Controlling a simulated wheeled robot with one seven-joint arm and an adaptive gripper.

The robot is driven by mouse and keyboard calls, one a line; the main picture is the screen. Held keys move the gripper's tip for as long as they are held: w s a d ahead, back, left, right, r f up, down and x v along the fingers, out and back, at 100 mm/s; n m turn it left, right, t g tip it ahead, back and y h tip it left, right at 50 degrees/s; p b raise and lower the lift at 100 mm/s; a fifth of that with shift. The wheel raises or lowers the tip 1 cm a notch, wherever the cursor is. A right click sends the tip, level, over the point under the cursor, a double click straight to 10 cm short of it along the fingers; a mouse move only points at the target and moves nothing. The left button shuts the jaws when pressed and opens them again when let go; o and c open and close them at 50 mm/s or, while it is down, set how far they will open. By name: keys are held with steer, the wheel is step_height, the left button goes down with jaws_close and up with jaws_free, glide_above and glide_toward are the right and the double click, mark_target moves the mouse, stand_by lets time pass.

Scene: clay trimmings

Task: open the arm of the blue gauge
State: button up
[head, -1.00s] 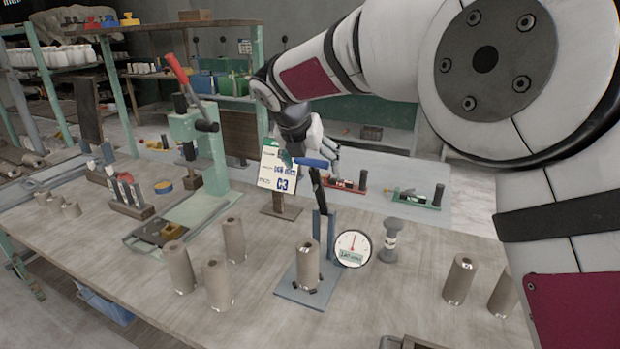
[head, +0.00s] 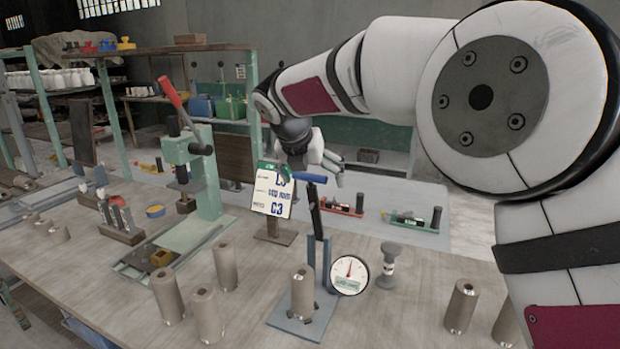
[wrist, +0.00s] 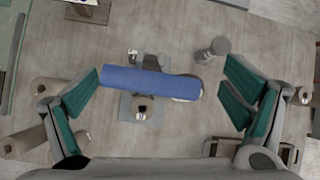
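The blue gauge stands on the bench with a flat blue-grey base (head: 290,322), an upright post and a round white dial (head: 349,276). A clay cylinder (head: 302,292) stands on its base. A dark arm (head: 315,212) rises steeply from the post and ends in a blue handle (head: 310,178). My gripper (head: 326,165) is at the handle, partly hidden behind it. In the wrist view, my gripper (wrist: 164,70) is open, with green-padded fingers spread to either side of the blue handle (wrist: 150,81). Whether a finger touches the handle I cannot tell.
A card marked C3 (head: 272,194) stands just left of the handle. A green press with a red lever (head: 170,92) is further left. Clay cylinders stand left (head: 205,315) and right (head: 461,306) of the gauge. A grey spool-shaped piece (head: 389,265) stands right of the dial.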

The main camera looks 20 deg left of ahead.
steer(key=shift+s+a+r, duration=0.15)
steer(key=shift+s+a, duration=0.05)
steer(key=shift+s+r, duration=0.15)
steer(key=shift+r, duration=0.1)
steer(key=v, duration=1.1)
steer(key=shift+d+r, duration=0.1)
steer(key=s+d+r+m+g, duration=0.1)
steer(key=s+d+m, duration=0.4)
steer(key=d+m, duration=0.65)
steer(key=s+d+r+m, duration=0.1)
steer(key=s+d+m, duration=0.45)
steer(key=d, duration=1.05)
steer(key=s+d+f+m, duration=0.5)
steer(key=s+d+m, duration=0.1)
steer(key=s+m, duration=0.3)
steer(key=s+d+f+m, duration=0.6)
steer(key=s+m, duration=0.3)
steer(key=m, duration=0.2)
steer(key=shift+s+d+f+g+y, duration=0.2)
steer(key=shift+d+f+g+y, duration=0.05)
steer(key=shift+d+g+y, duration=0.1)
